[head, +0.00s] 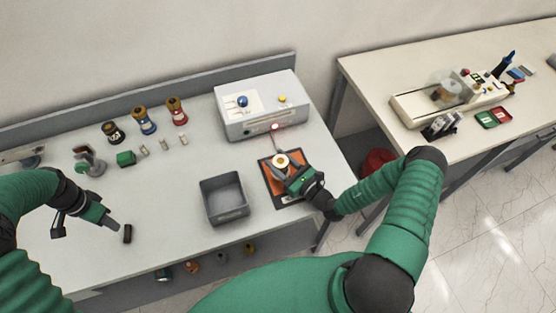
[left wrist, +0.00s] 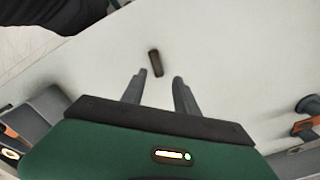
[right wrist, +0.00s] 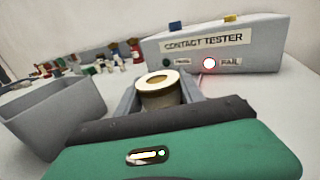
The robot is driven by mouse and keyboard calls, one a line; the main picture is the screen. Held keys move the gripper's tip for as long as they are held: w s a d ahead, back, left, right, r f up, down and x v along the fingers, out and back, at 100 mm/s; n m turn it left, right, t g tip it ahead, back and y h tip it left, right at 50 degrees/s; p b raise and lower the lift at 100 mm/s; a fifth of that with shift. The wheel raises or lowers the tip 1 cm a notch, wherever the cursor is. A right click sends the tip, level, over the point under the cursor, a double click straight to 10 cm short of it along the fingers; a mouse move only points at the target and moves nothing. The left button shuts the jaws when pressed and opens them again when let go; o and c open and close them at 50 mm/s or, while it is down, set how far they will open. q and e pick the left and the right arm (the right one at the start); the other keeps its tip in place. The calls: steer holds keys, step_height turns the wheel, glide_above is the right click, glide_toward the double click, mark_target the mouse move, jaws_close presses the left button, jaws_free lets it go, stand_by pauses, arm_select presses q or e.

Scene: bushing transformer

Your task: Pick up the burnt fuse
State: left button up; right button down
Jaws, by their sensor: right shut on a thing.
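A small dark brown cylinder, which looks like the burnt fuse (head: 127,233), lies on the grey table at the lower left. It also shows in the left wrist view (left wrist: 155,63), just past the fingertips. My left gripper (head: 115,226) is open and empty, with its fingers (left wrist: 156,80) pointing at the fuse and apart from it. My right gripper (head: 291,174) is shut on a round part with a cream ring top (head: 281,160), over the orange pad (head: 272,180). The right wrist view shows this part (right wrist: 157,88) upright between the fingers.
A contact tester (head: 262,106) with its red FAIL light (right wrist: 209,63) lit stands behind the right gripper. An empty grey bin (head: 224,199) stands between the arms. Small pale cylinders (head: 165,144), a green block (head: 126,158) and coloured bushings (head: 145,122) stand further back.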

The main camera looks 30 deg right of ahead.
mark_target(127, 232)
arm_select(q)
steer(key=shift+s+d+r, duration=0.1)
steer(key=shift+d+r, duration=0.15)
steer(key=shift+d, duration=0.5)
steer(key=shift+o, duration=0.8)
steer(key=o, duration=0.5)
steer(key=shift+a, duration=0.15)
steer(key=shift+o, duration=1.2)
steer(key=shift+s+f+m, duration=0.1)
steer(key=shift+s+m, duration=0.05)
steer(key=shift+m, duration=0.35)
steer(key=d+m+y, duration=0.1)
steer(key=m, duration=0.2)
steer(key=d+r+m+y, duration=0.1)
steer(key=m, duration=0.2)
steer(key=d+m+y, duration=0.1)
steer(key=m+y, duration=0.1)
steer(key=m, duration=0.1)
steer(key=shift+s+d+r+m+t, duration=0.25)
steer(key=shift+s+d+m+t, duration=0.05)
steer(key=shift+m+t, duration=0.1)
steer(key=shift+m, duration=0.8)
steer(key=x, duration=1)
steer(key=shift+d+f, duration=0.15)
steer(key=shift+f, duration=0.65)
